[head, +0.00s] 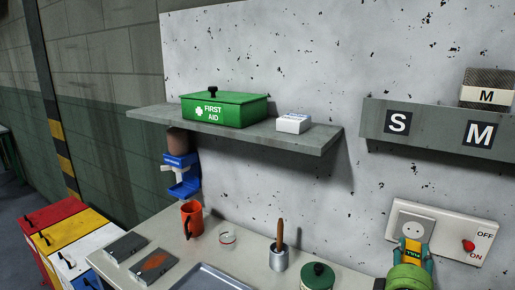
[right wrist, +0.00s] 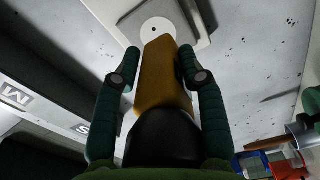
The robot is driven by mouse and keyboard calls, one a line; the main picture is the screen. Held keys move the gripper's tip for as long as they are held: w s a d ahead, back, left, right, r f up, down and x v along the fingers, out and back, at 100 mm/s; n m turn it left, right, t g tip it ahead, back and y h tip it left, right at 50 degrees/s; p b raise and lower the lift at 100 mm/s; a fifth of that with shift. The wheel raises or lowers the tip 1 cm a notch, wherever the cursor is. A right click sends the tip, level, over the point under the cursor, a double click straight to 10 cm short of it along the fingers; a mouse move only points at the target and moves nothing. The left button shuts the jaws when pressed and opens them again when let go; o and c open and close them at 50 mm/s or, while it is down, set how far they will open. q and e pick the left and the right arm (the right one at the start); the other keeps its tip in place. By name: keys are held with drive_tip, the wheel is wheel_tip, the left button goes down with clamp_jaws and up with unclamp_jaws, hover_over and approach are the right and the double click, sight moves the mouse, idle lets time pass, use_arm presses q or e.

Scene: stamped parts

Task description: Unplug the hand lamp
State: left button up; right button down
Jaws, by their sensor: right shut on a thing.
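A mustard-yellow plug (right wrist: 163,80) with a black rear part (right wrist: 165,135) sits between the fingers of my right gripper (right wrist: 158,65), which is shut on it. The plug's front end points at the pale wall socket (right wrist: 185,20), whose round face with a hole shows beyond it. In the head view my right gripper (head: 413,250) is at the lower right, in front of the lower part of the socket (head: 415,221). I cannot tell whether the plug is still seated or apart from the socket. The hand lamp itself is not recognisable in these views. My left gripper is not in view.
The socket plate carries a red knob (head: 468,245) marked OFF and ON. A shelf (head: 320,140) holds a green first aid box (head: 235,109). The bench below holds an orange mug (head: 191,220), a metal cup (head: 279,260) and a green-lidded jar (head: 318,275).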

drive_tip(key=c, duration=0.6)
unclamp_jaws()
drive_tip(key=shift+c, duration=0.2)
